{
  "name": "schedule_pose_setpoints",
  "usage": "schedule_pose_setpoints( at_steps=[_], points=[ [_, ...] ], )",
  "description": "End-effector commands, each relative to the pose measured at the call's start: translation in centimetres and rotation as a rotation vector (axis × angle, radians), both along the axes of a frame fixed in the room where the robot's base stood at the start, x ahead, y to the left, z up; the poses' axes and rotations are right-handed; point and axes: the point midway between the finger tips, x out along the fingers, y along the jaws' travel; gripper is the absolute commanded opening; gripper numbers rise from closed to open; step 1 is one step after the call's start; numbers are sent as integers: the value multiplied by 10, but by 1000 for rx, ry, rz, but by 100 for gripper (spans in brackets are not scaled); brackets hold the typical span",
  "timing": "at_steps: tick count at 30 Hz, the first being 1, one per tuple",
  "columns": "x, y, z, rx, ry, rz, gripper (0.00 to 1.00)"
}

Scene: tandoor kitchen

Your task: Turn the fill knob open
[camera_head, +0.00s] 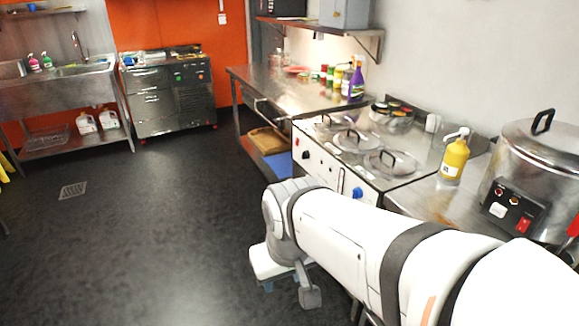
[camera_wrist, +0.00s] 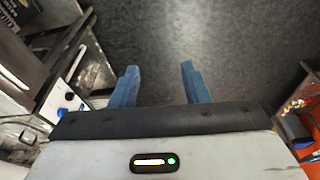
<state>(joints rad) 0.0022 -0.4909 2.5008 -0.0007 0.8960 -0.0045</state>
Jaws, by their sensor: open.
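A steel cooking unit with round glass lids on top has a white front panel (camera_head: 319,163). I cannot tell which is the fill knob. In the wrist view, a blue knob (camera_wrist: 62,112) shows on a white panel at the left edge. My gripper (camera_wrist: 159,73) is open and empty, its two blue fingers apart over dark floor. It is to the right of that knob and not touching it. In the head view my arm mostly hides it.
A large lidded steel pot (camera_head: 540,160) and a yellow bottle (camera_head: 454,157) stand on the right counter. A steel table (camera_head: 300,90) with jars continues beyond the unit. The dark floor (camera_head: 160,230) to the left is clear, with a small drain.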

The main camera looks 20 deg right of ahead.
Motion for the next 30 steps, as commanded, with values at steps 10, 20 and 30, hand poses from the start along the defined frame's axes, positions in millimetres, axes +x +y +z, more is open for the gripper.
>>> schedule_pose_setpoints(
  at_steps=[10,20,30],
  points=[
    [159,2,-6,129,-350,-79,61],
    [367,-96,-24,37,-888,-408,61],
    [429,-267,-123,-462,-1155,-911,61]
  ],
)
